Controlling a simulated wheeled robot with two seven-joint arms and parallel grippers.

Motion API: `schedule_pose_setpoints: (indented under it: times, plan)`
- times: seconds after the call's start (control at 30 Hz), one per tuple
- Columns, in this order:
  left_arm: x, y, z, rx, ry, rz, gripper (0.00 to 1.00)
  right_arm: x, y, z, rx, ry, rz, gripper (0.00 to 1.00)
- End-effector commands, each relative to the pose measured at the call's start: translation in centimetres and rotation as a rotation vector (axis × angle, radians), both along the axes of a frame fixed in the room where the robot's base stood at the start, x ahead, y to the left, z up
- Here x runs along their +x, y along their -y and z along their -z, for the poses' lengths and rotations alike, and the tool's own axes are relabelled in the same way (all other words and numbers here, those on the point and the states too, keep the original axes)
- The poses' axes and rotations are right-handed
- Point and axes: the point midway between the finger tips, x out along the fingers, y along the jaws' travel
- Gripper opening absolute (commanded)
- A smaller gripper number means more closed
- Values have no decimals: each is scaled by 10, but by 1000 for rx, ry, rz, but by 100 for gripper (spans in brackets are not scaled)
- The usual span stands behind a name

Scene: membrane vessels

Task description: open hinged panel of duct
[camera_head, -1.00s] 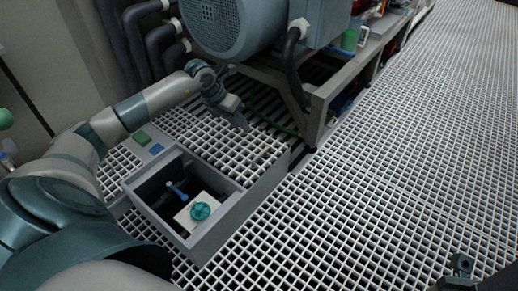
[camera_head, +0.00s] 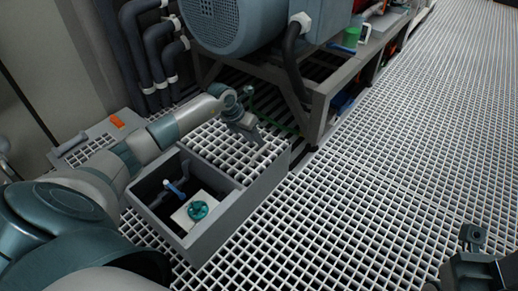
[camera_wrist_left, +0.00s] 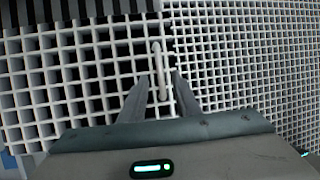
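The duct (camera_head: 238,205) is a grey box set in the grating floor. Its near-left part is an open compartment with a blue-handled valve (camera_head: 176,188) and a teal round knob (camera_head: 198,210). A white grating panel (camera_head: 222,150) covers the far-right part and lies flat. My left gripper (camera_head: 252,137) is low over this panel. In the left wrist view my left gripper (camera_wrist_left: 160,88) has its fingers apart, with a pale loop handle (camera_wrist_left: 157,58) on the grating between them or just ahead. Contact cannot be told. My right gripper (camera_head: 472,240) shows only partly, at the lower right.
A large blue-grey motor (camera_head: 222,22) on a grey frame (camera_head: 318,110) stands just behind the panel. Dark pipes (camera_head: 135,50) rise at the back left. A grey-rimmed floor panel with an orange tag (camera_head: 117,122) lies left. The grating floor (camera_head: 400,150) at right is clear.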

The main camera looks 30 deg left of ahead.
Motion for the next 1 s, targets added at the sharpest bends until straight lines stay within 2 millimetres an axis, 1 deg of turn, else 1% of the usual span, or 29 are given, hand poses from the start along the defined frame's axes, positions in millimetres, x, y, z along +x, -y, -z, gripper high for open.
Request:
schedule_pose_setpoints:
  times: [0.03, 0.1, 0.2, 0.3, 0.47, 0.73, 0.77, 0.8, 0.87, 1.0]
  plan:
    - [4, 3, 11, -2, 0, 0, 29, -1, -3, -1, 7, 21, -12, 31]
    - [7, 5, 21, -1, 0, -1, 29, 0, -7, -3, 8, 29, -20, 31]
    - [12, 7, 31, -1, -1, 0, 29, 0, -10, -5, 10, 40, -32, 31]
    - [15, 9, 38, -1, -1, 0, 29, 0, -13, -7, 8, 46, -41, 31]
    - [17, 10, 43, 0, -1, 0, 29, 0, -15, -9, 8, 51, -46, 31]
    - [17, 10, 42, 0, 0, 0, 29, 0, -16, -9, 7, 51, -46, 31]
    - [17, 10, 42, 0, 0, 0, 25, 0, -16, -9, 7, 51, -46, 31]
    - [17, 10, 42, 0, 0, 0, 15, 0, -16, -9, 7, 51, -46, 31]
    - [17, 10, 42, 0, 0, 0, 1, 0, -16, -9, 7, 51, -46, 31]
    - [17, 10, 42, 0, 0, 0, 0, 0, -16, -9, 7, 52, -45, 31]
